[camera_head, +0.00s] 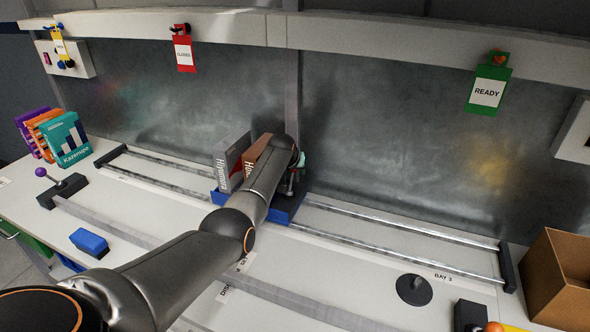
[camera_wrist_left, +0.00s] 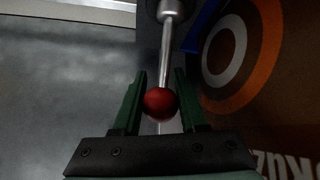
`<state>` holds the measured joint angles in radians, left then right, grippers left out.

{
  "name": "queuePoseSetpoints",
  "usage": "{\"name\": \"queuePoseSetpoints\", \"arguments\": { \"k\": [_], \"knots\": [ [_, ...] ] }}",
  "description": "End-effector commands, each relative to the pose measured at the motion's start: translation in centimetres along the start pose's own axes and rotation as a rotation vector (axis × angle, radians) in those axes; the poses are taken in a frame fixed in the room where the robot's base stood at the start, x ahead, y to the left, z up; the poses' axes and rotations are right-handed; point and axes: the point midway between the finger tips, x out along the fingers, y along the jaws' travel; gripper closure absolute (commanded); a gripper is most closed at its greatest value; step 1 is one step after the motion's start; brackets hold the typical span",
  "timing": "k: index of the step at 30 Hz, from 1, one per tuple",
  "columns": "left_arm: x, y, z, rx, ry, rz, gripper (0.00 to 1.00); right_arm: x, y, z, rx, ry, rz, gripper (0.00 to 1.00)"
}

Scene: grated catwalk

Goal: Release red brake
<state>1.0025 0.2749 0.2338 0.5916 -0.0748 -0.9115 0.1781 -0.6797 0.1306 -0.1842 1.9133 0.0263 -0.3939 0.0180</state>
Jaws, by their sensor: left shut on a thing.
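The red brake is a lever with a red ball knob (camera_wrist_left: 160,103) on a metal rod (camera_wrist_left: 169,45) in the left wrist view. My left gripper (camera_wrist_left: 159,88) has its two green fingers on either side of the knob and is shut on it. In the head view my left arm reaches over the blue carriage (camera_head: 285,214) on the rails, and its wrist hides most of the gripper and the knob. Boxes, one grey (camera_head: 232,162) and one brown (camera_head: 257,153), stand on the carriage. My right gripper is not in view.
Two metal rails (camera_head: 400,228) run along the bench, clear on the right up to the black end stop (camera_head: 508,268). A purple-knobbed lever (camera_head: 41,173) and blue block (camera_head: 89,242) are at left. A black disc (camera_head: 414,289) and open cardboard box (camera_head: 560,280) are at right.

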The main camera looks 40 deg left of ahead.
Motion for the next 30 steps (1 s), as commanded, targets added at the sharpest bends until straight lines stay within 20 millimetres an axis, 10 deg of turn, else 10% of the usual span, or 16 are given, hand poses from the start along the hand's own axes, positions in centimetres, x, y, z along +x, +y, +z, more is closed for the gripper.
{"name": "queuePoseSetpoints", "arguments": {
  "k": [11,12,19,30],
  "knots": [
    [0.06,-0.01,0.09,0.001,-0.003,-0.001,1.00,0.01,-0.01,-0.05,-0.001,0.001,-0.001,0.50],
    [0.06,-0.01,0.09,0.001,-0.003,-0.001,0.55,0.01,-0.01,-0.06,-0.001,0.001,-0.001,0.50],
    [0.05,0.00,0.07,0.001,-0.003,-0.001,0.29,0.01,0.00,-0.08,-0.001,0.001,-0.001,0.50],
    [-0.31,0.02,-0.01,0.001,-0.002,-0.001,0.29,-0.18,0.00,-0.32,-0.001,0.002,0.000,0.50]
  ]
}}
